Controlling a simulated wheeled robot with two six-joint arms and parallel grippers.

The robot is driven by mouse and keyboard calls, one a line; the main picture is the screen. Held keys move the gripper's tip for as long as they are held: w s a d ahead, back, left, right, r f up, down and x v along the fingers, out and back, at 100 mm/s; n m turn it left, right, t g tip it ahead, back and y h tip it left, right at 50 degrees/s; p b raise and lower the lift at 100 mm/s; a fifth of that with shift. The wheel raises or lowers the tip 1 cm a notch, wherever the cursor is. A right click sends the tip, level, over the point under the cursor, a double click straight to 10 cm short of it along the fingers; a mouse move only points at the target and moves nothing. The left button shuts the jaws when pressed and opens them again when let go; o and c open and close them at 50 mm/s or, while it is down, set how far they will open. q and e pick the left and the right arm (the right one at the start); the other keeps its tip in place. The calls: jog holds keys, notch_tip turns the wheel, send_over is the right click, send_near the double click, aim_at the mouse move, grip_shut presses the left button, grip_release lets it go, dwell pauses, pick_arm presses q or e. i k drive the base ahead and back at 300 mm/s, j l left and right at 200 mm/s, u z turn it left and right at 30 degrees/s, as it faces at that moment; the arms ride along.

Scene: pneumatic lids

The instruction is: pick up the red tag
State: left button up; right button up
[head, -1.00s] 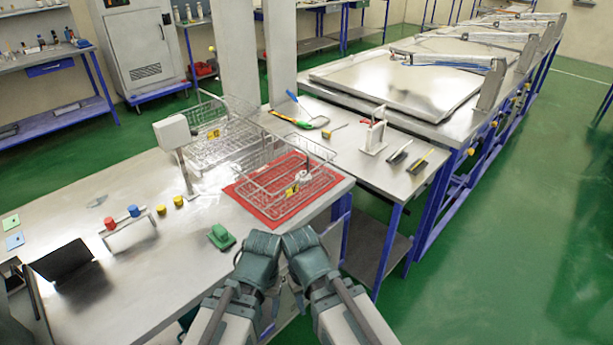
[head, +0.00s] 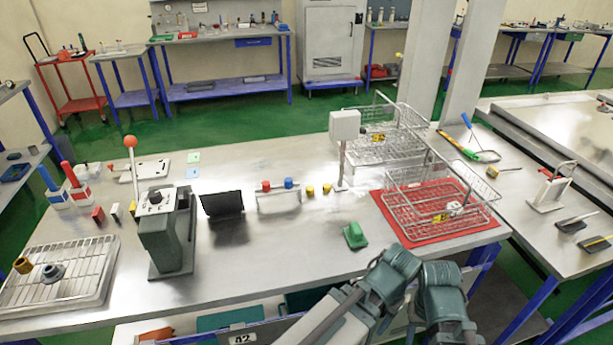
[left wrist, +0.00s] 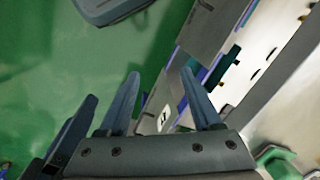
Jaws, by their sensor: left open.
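A small red upright block (head: 98,215), which looks like the red tag, stands on the left part of the steel bench (head: 300,235) in the head view. A small white block (head: 115,211) stands beside it. My left gripper (left wrist: 160,85) is open and empty in the left wrist view, over the green floor and the bench's edge. In the head view my left arm ends at the bench's front edge, far right of the red block. My right arm's end (head: 447,290) is beside it; its fingers cannot be made out.
A green lever device (head: 168,240) and a wire rack on a tray (head: 60,300) stand near the red block. A black panel (head: 222,203), a button stand (head: 279,201), a green block (head: 355,236) and wire baskets (head: 430,205) stand further right. The front middle of the bench is clear.

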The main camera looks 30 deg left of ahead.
aim_at(98, 213)
jog(key=u, duration=2.35)
jog(key=i+j+z, duration=0.1)
jog(key=j+z, duration=0.3)
jog(key=j, duration=1.5)
jog(key=i+j+z, duration=0.1)
jog(key=j, duration=0.3)
jog(key=i+j+z, duration=0.1)
jog(key=j, duration=0.3)
jog(key=i+j+z, duration=0.1)
jog(key=i+j, duration=0.15)
jog(key=j, duration=0.15)
jog(key=i+j, duration=0.1)
jog(key=j, duration=0.35)
jog(key=i+j+z, duration=0.15)
jog(key=j, duration=0.25)
